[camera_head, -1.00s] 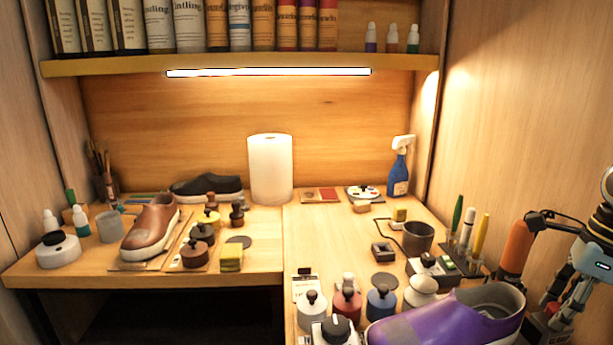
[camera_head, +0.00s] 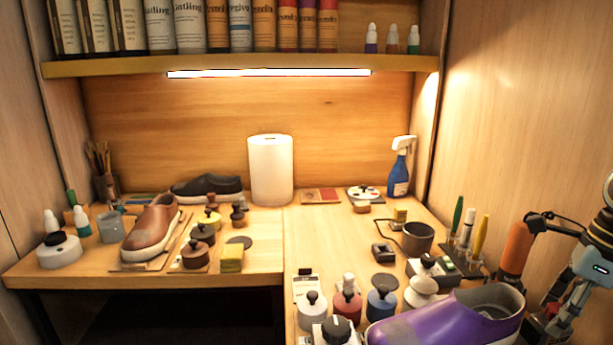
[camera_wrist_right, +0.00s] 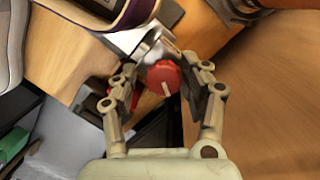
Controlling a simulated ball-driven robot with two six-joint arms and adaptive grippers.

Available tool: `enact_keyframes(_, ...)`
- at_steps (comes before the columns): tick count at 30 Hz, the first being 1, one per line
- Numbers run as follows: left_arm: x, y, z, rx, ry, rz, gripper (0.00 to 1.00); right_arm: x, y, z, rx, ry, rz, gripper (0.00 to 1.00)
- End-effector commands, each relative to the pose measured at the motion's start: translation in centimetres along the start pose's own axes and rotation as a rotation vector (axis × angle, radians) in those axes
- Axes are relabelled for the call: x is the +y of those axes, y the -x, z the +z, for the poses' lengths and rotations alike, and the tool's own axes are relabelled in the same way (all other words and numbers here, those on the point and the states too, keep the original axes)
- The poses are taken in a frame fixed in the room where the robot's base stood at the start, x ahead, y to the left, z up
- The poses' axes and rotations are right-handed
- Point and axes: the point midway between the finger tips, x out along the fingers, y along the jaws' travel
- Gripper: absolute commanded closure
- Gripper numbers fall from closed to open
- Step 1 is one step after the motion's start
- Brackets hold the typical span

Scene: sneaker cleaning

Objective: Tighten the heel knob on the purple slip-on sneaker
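The purple slip-on sneaker (camera_head: 455,318) lies at the front right of the bench in the head view, toe to the left and heel to the right. A small part of it shows at the top of the right wrist view (camera_wrist_right: 104,5). There the red heel knob (camera_wrist_right: 163,77), with a pale mark line, sits on a shiny metal fitting (camera_wrist_right: 150,48). My right gripper (camera_wrist_right: 161,78) has its fingers on either side of the knob, with visible gaps; contact is not seen. In the head view my right arm is at the heel side. My left gripper is not in view.
Left of the sneaker stand several round-knobbed pieces, including a red one (camera_head: 347,305) and a blue one (camera_head: 381,300). A pen holder (camera_head: 470,262) and an orange cylinder (camera_head: 515,248) stand behind the heel. The right wall is close to my right arm.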

Motion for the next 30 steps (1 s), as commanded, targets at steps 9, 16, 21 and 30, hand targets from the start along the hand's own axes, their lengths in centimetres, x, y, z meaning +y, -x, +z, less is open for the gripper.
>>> enact_keyframes(9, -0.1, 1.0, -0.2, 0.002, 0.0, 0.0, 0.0, 0.1, 1.6, 0.2, 0.001, -0.001, -0.002, 0.54)
enact_keyframes(16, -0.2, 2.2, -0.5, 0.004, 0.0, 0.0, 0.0, 0.2, 3.7, 0.6, 0.0, 0.0, -0.003, 0.54)
enact_keyframes(21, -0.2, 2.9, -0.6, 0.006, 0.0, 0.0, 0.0, 0.3, 5.0, 0.9, -0.001, 0.001, -0.005, 0.54)
enact_keyframes(30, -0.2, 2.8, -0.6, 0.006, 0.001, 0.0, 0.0, 0.3, 5.0, 0.9, 0.0, 0.001, -0.004, 0.54)
